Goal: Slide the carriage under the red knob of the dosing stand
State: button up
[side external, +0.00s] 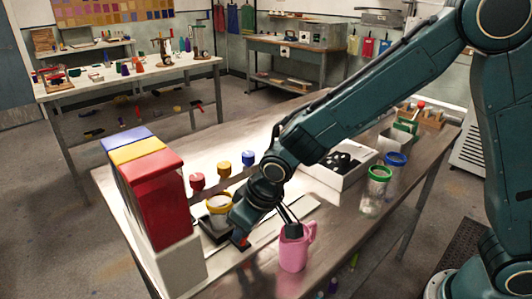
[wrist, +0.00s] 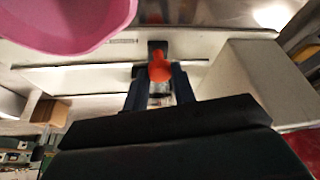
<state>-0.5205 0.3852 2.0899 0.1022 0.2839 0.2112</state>
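The dosing stand (side external: 178,205) is at the left, with red, yellow and blue hoppers. Its red knob (side external: 197,181) is nearest the camera, before the yellow knob (side external: 224,169) and blue knob (side external: 248,158). A dark carriage (side external: 212,228) bearing a yellow-rimmed vessel (side external: 219,203) sits low in front of the red and yellow knobs; exact alignment is unclear. My gripper (side external: 243,240) is low beside the carriage. In the wrist view, its fingers (wrist: 160,75) are apart, with an orange-red handle (wrist: 159,67) between or just beyond them. Contact is not clear.
A pink jug (side external: 293,248) stands close right of my gripper and shows at the wrist view's upper left (wrist: 65,20). Further right are a green-rimmed jar (side external: 376,190), a blue-rimmed jar (side external: 395,172) and a white box (side external: 340,168). A pale track strip (side external: 290,217) runs along the table.

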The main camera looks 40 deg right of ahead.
grip_shut()
jog(key=shift+a, duration=2.45)
jog(key=o, duration=0.9)
grip_release()
jog(key=shift+a, duration=0.1)
jog(key=shift+o, duration=0.2)
jog(key=shift+r, duration=0.15)
jog(key=v, duration=1.3)
jog(key=shift+s+r, duration=0.2)
jog(key=shift+s, duration=0.05)
jog(key=shift+d, duration=0.25)
